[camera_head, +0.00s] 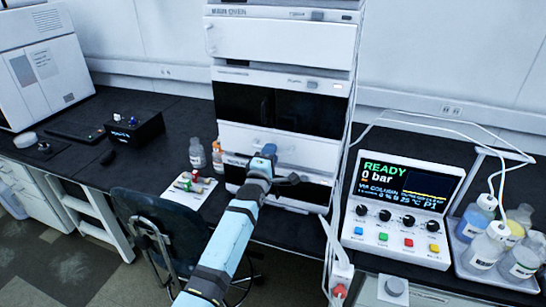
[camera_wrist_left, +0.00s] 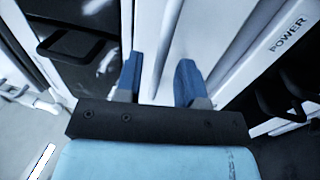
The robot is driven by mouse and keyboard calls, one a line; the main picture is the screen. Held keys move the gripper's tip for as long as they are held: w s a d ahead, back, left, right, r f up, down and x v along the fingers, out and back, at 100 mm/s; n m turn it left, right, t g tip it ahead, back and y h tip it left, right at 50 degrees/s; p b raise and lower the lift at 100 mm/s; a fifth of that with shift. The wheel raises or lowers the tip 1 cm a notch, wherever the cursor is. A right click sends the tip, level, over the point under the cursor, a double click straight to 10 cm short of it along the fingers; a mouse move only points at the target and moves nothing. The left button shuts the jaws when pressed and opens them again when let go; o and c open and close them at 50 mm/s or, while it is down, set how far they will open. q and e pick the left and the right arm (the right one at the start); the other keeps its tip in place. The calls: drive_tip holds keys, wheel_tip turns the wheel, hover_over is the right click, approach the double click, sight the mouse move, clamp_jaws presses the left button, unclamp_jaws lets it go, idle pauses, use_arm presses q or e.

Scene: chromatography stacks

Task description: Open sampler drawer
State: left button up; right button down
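The white chromatography stack (camera_head: 283,45) stands upright at the back middle of the bench. Its lower white front (camera_head: 300,150), below a dark glass-like module (camera_head: 305,110), is partly hidden behind my left gripper (camera_head: 268,158). In the left wrist view the two blue fingers of the gripper (camera_wrist_left: 158,78) are apart. A pale upright edge or bar (camera_wrist_left: 160,45) shows between or beyond them; I cannot tell whether they touch it. A dark handle (camera_wrist_left: 70,45) lies to the left of the fingers. Which front is the sampler drawer is not readable. My right gripper is not in view.
A control panel (camera_head: 402,210) reading READY stands right of the stack, with a tray of bottles (camera_head: 500,268) beyond it. Small bottles (camera_head: 197,153) and a white card with vials (camera_head: 188,190) lie left. A dark chair (camera_head: 160,225) stands in front.

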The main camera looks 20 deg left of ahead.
use_arm(q)
drive_tip(key=shift+w+b, duration=0.35)
drive_tip(key=shift+w, duration=0.55)
drive_tip(key=shift+w+r, duration=0.2)
drive_tip(key=shift+w, duration=0.05)
clamp_jaws()
drive_tip(key=s+p, duration=0.8)
drive_tip(key=s, duration=1.1)
drive_tip(key=shift+a, duration=0.25)
drive_tip(key=shift+s, duration=0.1)
unclamp_jaws()
